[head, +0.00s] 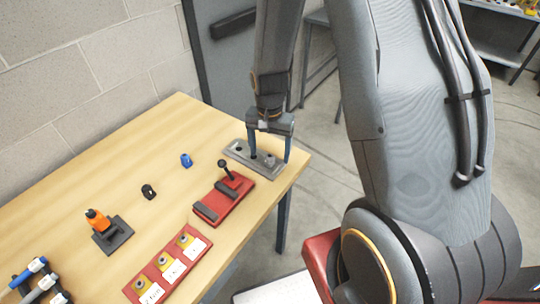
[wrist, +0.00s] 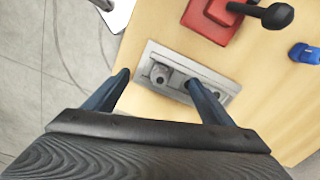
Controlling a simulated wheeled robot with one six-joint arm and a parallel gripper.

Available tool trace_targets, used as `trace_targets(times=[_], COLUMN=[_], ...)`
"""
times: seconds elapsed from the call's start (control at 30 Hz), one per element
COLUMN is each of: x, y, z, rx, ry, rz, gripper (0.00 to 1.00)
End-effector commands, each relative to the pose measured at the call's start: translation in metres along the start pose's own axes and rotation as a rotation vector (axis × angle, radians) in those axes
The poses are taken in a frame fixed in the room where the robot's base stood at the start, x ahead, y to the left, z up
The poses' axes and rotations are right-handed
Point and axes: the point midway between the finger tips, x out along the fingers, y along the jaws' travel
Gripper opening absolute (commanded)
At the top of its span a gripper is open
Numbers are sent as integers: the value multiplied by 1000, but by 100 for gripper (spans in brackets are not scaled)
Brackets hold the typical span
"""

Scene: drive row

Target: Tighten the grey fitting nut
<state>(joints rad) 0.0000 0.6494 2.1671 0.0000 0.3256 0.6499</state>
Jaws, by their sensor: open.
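The grey fitting nut (head: 270,158) sits on a grey metal plate (head: 235,152) near the far right corner of the wooden table. In the wrist view, the nut (wrist: 160,73) is a round grey piece with a hole on the left part of the plate (wrist: 183,66). My gripper (head: 269,159) points down over the plate with its two blue fingers apart. In the wrist view, the open gripper (wrist: 158,78) has one finger on each side of the nut, with gaps visible. I cannot tell how far the fingertips are above the plate.
A red base with a black lever (head: 228,171) stands close in front of the plate.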

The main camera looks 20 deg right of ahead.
Motion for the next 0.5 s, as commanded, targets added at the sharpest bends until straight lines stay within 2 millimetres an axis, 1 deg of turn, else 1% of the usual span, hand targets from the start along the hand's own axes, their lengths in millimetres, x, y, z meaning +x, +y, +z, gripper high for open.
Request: trace_targets(times=[0.5], x=[-36], y=[0], z=[0], rx=[-1], ry=[1], rz=[-1], gripper=[77])
